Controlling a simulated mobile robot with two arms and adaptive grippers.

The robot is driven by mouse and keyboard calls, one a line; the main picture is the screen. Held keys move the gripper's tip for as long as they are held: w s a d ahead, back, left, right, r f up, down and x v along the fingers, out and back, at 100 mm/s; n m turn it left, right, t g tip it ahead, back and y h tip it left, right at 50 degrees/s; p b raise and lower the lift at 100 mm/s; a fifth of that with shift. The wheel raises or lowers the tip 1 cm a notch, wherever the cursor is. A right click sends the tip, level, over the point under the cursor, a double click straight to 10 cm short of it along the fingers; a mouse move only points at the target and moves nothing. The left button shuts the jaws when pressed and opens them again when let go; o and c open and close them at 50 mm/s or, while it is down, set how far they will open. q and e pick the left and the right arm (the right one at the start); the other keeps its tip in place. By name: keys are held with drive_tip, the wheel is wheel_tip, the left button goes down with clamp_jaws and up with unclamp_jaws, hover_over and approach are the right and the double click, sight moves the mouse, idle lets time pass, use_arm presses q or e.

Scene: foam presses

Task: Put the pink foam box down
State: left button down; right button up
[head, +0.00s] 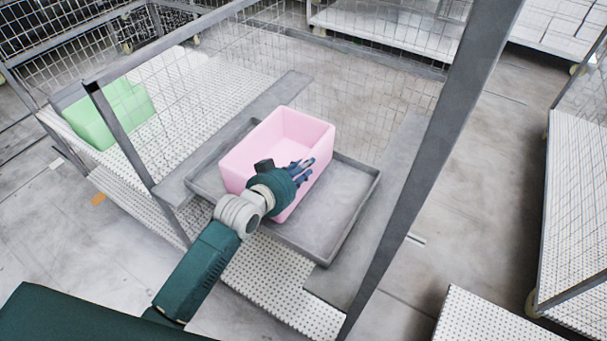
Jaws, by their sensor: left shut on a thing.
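The pink foam box (283,126) is an open-topped box in the middle of the head view. It is over the left part of a grey tray (345,200); whether its base touches the tray cannot be told. My left gripper (303,170) is at the near right side of the box and is shut on its wall. The gripper and wrist hide part of that wall. My right gripper is not in view.
The tray sits inside a frame of grey posts (430,150) and wire mesh. A green foam box (112,112) stands on a white perforated shelf (190,85) at the left. The right part of the tray is bare. Mesh carts (575,190) stand at the right.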

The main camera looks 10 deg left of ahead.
use_arm(q)
wheel_tip(320, 180, down, 3)
drive_tip(key=shift+f, duration=0.15)
drive_tip(key=c, duration=1.6)
unclamp_jaws()
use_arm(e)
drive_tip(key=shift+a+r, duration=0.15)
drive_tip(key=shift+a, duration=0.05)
use_arm(q)
drive_tip(key=shift+s+a, duration=0.1)
drive_tip(key=shift+s, duration=0.1)
drive_tip(key=b+v, duration=0.1)
drive_tip(key=v, duration=0.9)
drive_tip(key=shift+s, duration=0.1)
drive_tip(key=shift+v, duration=0.8)
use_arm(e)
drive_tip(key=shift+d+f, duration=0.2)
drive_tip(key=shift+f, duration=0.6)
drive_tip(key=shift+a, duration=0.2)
